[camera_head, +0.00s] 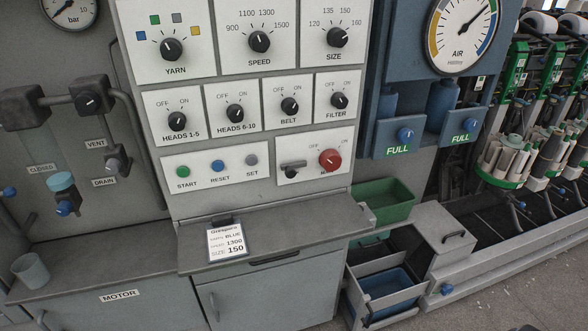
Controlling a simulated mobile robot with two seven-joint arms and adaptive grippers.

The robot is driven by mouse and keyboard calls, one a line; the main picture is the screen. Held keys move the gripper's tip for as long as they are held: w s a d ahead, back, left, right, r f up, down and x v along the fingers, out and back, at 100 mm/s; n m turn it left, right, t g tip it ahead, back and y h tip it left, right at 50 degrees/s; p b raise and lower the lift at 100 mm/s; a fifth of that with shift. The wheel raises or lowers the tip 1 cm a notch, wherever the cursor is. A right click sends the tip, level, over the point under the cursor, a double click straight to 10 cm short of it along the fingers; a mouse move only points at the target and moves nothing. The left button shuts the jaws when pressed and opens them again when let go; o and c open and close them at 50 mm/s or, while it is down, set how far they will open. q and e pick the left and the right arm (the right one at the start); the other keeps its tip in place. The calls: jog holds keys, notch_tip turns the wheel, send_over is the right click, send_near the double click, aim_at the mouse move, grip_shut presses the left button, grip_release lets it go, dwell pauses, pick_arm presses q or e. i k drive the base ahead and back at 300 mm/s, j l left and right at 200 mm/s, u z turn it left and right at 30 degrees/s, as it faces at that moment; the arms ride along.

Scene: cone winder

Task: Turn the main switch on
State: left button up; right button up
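The main switch (330,159) is a round red knob on the lower right white plate of the control panel. OFF is printed at its upper left and ON at its upper right. The label below it is partly covered by the knob. Its pointer is too small to read for certain. A small grey lever (293,164) with a dark round part under it sits just left of the knob on the same plate. Neither of my grippers shows in the head view, and nothing touches the switch.
Green, blue and grey buttons (218,165) are left of the switch plate. Rows of black knobs (289,105) sit above. A grey ledge (270,237) with a note card (227,241) juts out below. A green bin (385,200) stands lower right. Space before the panel looks clear.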

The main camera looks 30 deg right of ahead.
aim_at(330, 159)
jog(key=z, duration=1.25)
